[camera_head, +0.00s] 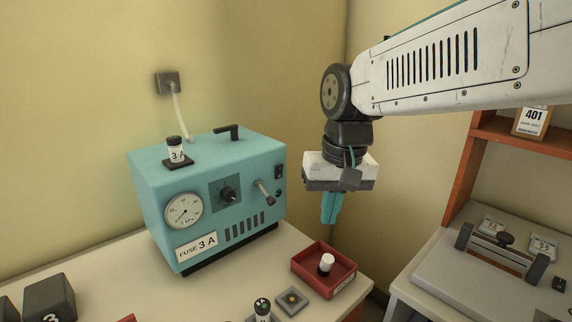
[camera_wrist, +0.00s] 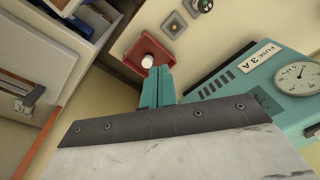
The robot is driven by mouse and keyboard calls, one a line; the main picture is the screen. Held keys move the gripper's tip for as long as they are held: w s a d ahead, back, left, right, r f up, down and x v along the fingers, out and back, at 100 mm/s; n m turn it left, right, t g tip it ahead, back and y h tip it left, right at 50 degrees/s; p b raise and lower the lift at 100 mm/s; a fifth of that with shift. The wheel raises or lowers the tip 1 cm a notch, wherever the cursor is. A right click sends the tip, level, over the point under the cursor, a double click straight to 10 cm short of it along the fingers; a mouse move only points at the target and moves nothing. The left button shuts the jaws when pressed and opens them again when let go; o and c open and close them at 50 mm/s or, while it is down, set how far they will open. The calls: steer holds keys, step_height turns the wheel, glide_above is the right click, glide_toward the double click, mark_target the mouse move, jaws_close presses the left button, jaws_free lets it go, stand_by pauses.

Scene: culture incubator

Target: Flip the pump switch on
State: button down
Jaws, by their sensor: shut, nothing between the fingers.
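The pump (camera_head: 207,200) is a teal box on the counter, with a round gauge, a dark knob and a "FUSE 3 A" label. A small black switch (camera_head: 279,171) sits at the upper right of its front, and a pale lever (camera_head: 264,192) juts out beside it. I cannot tell the switch's position. The pump's gauge side also shows at the right of the wrist view (camera_wrist: 262,98). My gripper (camera_head: 329,220) has teal fingers, shut and empty, pointing down in the air right of the pump, apart from it. The fingers also show in the wrist view (camera_wrist: 158,72).
A red tray (camera_head: 340,268) with a white-capped piece stands right of the pump, near the grey pad (camera_head: 292,300). Dark blocks (camera_head: 50,298) lie front left. An orange-brown shelf (camera_head: 464,170) is at right.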

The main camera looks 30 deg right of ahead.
mark_target(279, 172)
steer(key=w+d+r+m+t, duration=0.2)
steer(key=w+d+r+m, duration=0.1)
steer(key=w+m, duration=0.2)
steer(key=w+d+r+m+t, duration=0.1)
steer(key=w+d+r+m, duration=0.2)
steer(key=w+m, duration=0.3)
steer(key=w+r, duration=0.1)
steer(key=w, duration=0.3)
steer(key=shift+w+d+t, duration=0.15)
steer(key=shift+d+t, duration=0.1)
steer(key=shift+t, duration=0.15)
steer(key=w+a+f, duration=0.1)
steer(key=w+f, duration=0.7)
steer(key=shift+a+f, duration=0.2)
steer(key=shift+a, duration=0.1)
steer(key=shift+d, duration=0.1)
